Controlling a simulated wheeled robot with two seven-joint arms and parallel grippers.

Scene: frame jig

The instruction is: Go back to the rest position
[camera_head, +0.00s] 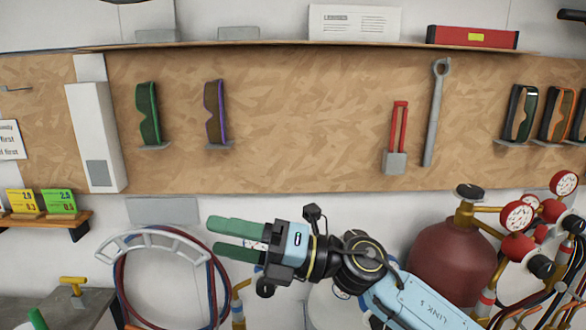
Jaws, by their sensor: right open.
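My right gripper (238,240) is in the lower middle of the head view, its arm coming in from the lower right. Its two green fingers point left and are apart, with nothing between them. It is in front of the white wall below the wooden board, near a hose hanger. My left gripper is not in view.
A wooden board (290,120) carries goggles, a red padlock (396,140) and a wrench (434,112). Looped hoses hang on a grey hanger (155,240) at lower left. A dark red gas cylinder (452,262) with gauges stands at right, close to my right arm.

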